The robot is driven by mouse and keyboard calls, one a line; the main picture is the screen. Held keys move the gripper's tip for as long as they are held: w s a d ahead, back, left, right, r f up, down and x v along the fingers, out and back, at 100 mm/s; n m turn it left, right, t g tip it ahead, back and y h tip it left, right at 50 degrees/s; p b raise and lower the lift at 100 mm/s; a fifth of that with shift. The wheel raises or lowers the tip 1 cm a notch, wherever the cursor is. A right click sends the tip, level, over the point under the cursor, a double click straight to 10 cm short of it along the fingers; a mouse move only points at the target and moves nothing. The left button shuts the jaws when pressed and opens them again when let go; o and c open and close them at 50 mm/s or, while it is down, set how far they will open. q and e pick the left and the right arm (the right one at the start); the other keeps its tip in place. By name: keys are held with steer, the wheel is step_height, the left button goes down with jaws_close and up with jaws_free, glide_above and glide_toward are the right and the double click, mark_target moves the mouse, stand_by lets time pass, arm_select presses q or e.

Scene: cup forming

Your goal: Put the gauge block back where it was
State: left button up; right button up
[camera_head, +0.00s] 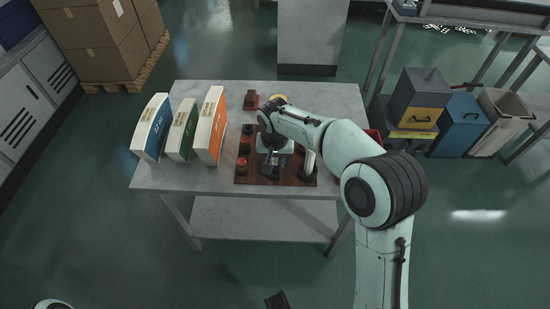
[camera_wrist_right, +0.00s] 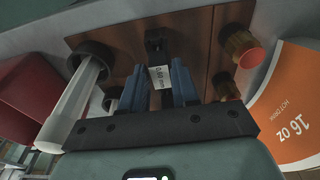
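My right gripper (camera_wrist_right: 157,84) reaches over a brown wooden board (camera_head: 249,177) on the table. In the right wrist view its two blue fingers stand on either side of a small dark block with a white label, the gauge block (camera_wrist_right: 160,77). The block spans the narrow gap between the fingertips; its print is too small to read surely. Its far end lies over or against the board, and I cannot tell whether it touches. The head view hides the block behind my wrist. A dark part at the bottom edge looks like my left gripper (camera_head: 277,300), mostly cut off.
Red-topped pieces (camera_head: 242,164) stand along the board's left side. A pale cylinder with a dark collar (camera_wrist_right: 78,100) stands beside the gripper. Three upright labelled stacks, including an orange one (camera_head: 211,125), stand left on the grey table (camera_head: 190,178). A red bin (camera_wrist_right: 35,100) is near.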

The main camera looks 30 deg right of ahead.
steer(key=shift+o, duration=0.8)
steer(key=shift+r, duration=0.1)
steer(key=shift+r, duration=0.25)
step_height(320, 180, up, 12)
steer(key=s+p, duration=0.1)
steer(key=p, duration=0.1)
steer(key=shift+s+a+f, duration=0.2)
steer(key=shift+s+a, duration=0.1)
steer(key=shift+a, duration=0.15)
